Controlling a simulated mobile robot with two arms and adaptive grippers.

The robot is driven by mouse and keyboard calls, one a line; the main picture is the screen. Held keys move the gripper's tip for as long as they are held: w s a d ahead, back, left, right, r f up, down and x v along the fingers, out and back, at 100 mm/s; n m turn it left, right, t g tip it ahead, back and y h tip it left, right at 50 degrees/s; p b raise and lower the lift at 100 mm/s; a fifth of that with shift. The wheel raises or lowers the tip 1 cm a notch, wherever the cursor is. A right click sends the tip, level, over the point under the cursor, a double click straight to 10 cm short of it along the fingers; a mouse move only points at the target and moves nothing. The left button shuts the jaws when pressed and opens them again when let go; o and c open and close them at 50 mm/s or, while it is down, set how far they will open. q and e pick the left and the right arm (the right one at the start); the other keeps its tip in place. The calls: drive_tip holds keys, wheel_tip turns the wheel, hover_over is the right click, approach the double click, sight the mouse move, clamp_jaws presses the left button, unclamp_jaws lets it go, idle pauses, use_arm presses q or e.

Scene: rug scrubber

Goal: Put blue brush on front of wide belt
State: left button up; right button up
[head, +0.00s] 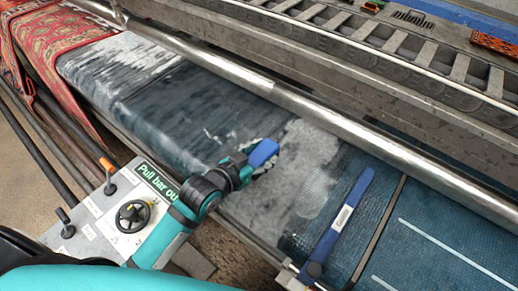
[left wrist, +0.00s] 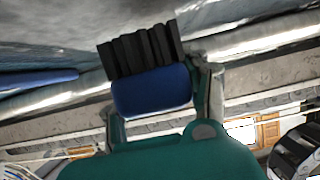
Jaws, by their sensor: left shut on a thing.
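My left gripper (head: 255,160) is shut on the blue brush (head: 264,152) in the head view. In the left wrist view the left gripper (left wrist: 165,100) has its two fingers on either side of the brush's blue body (left wrist: 152,92). Its black bristles (left wrist: 140,50) point away from the palm. The wide belt (head: 185,110) is dark blue-grey, worn pale in patches, and runs under the gripper. The brush shows over the belt's pale worn patch; whether it touches the belt I cannot tell. My right gripper is in neither view.
A blue bar (head: 335,228) lies across the belt on the right. A long metal roller (head: 300,115) crosses behind the gripper. A control panel (head: 110,205) with a handwheel (head: 136,215) and levers stands at the front left. A red patterned rug (head: 55,50) lies at the far left.

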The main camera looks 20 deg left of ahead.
sight(259, 146)
use_arm(q)
drive_tip(key=w, duration=0.1)
drive_tip(key=w+a, duration=0.1)
drive_tip(key=w, duration=0.1)
drive_tip(key=shift+a+f, duration=0.1)
drive_tip(key=shift+w+a, duration=0.15)
drive_tip(key=shift+w, duration=0.15)
drive_tip(key=shift+f, duration=0.35)
wheel_tip(259, 146, down, 2)
drive_tip(key=shift+f+p, duration=0.15)
drive_tip(key=shift+p, duration=0.35)
drive_tip(key=shift+s+f, duration=0.1)
drive_tip(key=shift+f, duration=0.25)
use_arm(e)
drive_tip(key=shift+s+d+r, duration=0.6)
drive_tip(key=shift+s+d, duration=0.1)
use_arm(q)
drive_tip(key=shift+f, duration=0.1)
drive_tip(key=o, duration=1.2)
drive_tip(key=shift+o, duration=0.2)
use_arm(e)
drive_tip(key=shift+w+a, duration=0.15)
